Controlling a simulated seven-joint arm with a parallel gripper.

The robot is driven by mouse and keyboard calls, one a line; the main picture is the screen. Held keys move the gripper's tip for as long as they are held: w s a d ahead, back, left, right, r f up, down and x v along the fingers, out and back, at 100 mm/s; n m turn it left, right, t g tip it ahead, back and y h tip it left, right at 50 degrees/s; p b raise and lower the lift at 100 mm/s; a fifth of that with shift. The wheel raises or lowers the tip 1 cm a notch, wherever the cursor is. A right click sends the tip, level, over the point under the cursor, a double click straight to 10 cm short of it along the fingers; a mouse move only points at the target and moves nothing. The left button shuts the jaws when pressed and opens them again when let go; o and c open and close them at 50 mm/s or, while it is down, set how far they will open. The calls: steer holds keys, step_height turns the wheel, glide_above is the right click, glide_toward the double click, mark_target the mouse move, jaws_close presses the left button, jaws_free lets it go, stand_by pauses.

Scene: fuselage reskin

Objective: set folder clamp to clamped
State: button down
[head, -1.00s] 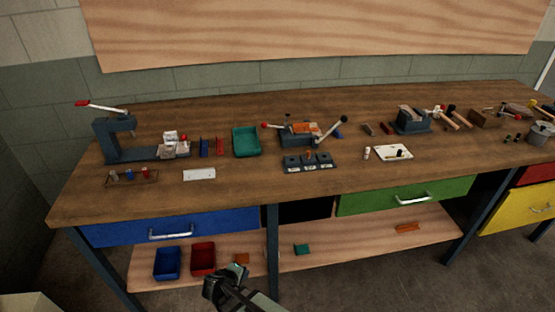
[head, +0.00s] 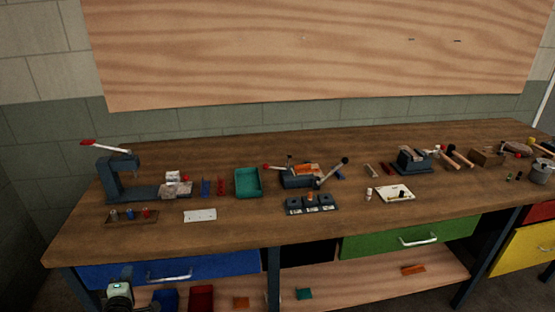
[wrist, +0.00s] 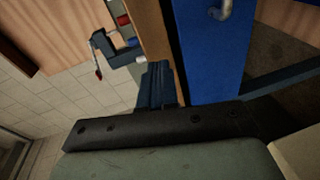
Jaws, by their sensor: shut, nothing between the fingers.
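A dark blue-grey device, apparently the folder (head: 298,182), stands mid-bench with an orange piece on top. My gripper (wrist: 157,72) is shut and empty in the wrist view, close to the blue drawer (wrist: 208,60). In the head view the end of my arm shows low at the left, in front of the bench and well away from the folder.
An arbor-like press (head: 112,180) with a red-tipped handle stands at the bench's left; it also shows in the wrist view (wrist: 118,52). A teal tray (head: 248,183) and a block with several sockets (head: 312,205) sit near the folder. The front bench strip is mostly clear.

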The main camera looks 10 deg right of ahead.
steer(key=w+d+r+m+h, duration=0.1)
steer(key=w+d+r+h, duration=0.1)
steer(key=w+d+r, duration=0.1)
steer(key=w+d+r+m+h, duration=0.1)
steer(key=w+d+r, duration=0.2)
steer(key=w, duration=0.3)
steer(key=w+d+r+m+t+h, duration=0.1)
steer(key=w+d+r+m+h, duration=0.1)
steer(key=w+d+r, duration=0.2)
steer(key=shift+w+r+h, duration=0.3)
steer(key=shift+w+r, duration=0.05)
steer(key=shift+w, duration=0.2)
steer(key=w+d+r+m+g+h, duration=0.2)
steer(key=w+d, duration=0.3)
steer(key=d, duration=0.4)
steer(key=w+d+r+m+g+h, duration=0.2)
steer(key=w+d, duration=0.3)
steer(key=d, duration=0.5)
steer(key=w+d+r+m+g+h, duration=0.2)
steer(key=w+d+m+h, duration=0.1)
steer(key=d, duration=0.7)
steer(key=shift+w+r+h, duration=0.2)
steer(key=shift+w+h, duration=0.1)
steer(key=shift+w, duration=0.6)
steer(key=s+d+x, duration=0.2)
steer(key=x, duration=1)
steer(key=shift+w+d+f, duration=0.2)
steer(key=shift+d+f, duration=0.05)
steer(key=shift+f, duration=0.15)
